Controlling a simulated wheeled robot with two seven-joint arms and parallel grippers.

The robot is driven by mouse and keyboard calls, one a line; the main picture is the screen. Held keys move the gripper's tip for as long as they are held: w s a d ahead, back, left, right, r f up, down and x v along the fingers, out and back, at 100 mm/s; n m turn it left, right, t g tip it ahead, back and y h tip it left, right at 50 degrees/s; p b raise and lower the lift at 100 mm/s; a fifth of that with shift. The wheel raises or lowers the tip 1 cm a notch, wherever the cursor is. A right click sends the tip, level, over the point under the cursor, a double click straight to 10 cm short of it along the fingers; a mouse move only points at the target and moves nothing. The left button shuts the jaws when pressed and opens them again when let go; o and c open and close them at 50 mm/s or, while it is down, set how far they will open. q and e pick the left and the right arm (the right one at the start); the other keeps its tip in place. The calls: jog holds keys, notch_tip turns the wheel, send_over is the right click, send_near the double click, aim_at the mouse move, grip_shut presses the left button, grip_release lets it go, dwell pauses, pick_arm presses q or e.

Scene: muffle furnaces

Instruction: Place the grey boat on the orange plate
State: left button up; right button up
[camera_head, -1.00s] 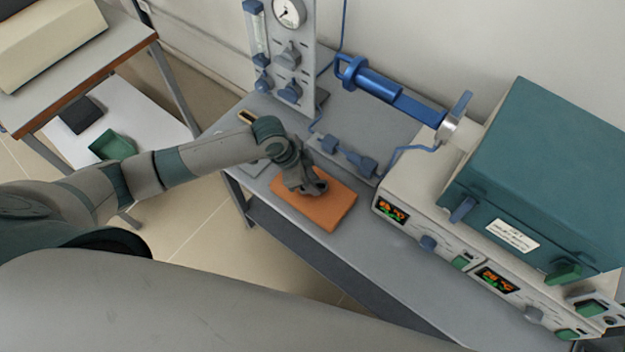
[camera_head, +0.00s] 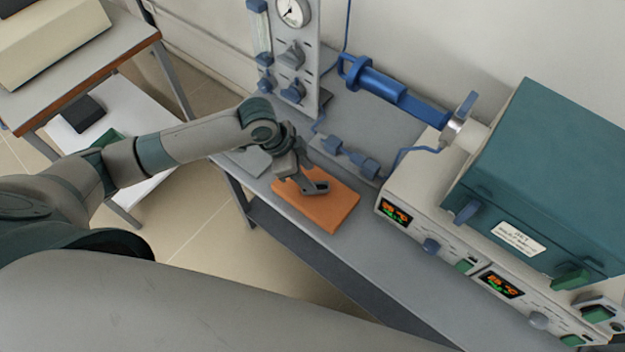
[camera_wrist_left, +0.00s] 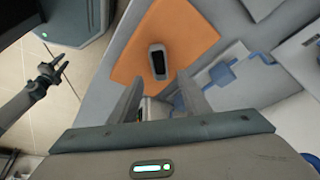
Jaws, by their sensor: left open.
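The grey boat (camera_wrist_left: 158,62), a small oblong piece with a dark hollow, lies on the orange plate (camera_wrist_left: 190,32) in the left wrist view. In the head view the plate (camera_head: 333,212) lies on the bench, with the arm partly covering it. My left gripper (camera_head: 303,190) is over the plate, close to the boat. In the left wrist view its two fingers (camera_wrist_left: 160,78) stand wide apart with the boat just beyond their tips, and nothing is gripped. A small gripper (camera_wrist_left: 58,70), apparently my right one, hangs over the floor at the left, too small to judge.
The furnace (camera_head: 550,170) with its control panel stands right of the plate. A gas panel (camera_head: 290,60) and blue tubing fittings (camera_head: 350,157) are behind it. A grey flat piece (camera_head: 248,160) lies left of the plate. The bench's front strip is clear.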

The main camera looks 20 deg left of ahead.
pick_arm(q)
jog(key=b+v, duration=0.1)
jog(key=v, duration=0.5)
jog(key=shift+r, duration=0.25)
jog(key=shift+a, duration=0.1)
dwell(1.0)
jog(key=shift+c, duration=0.3)
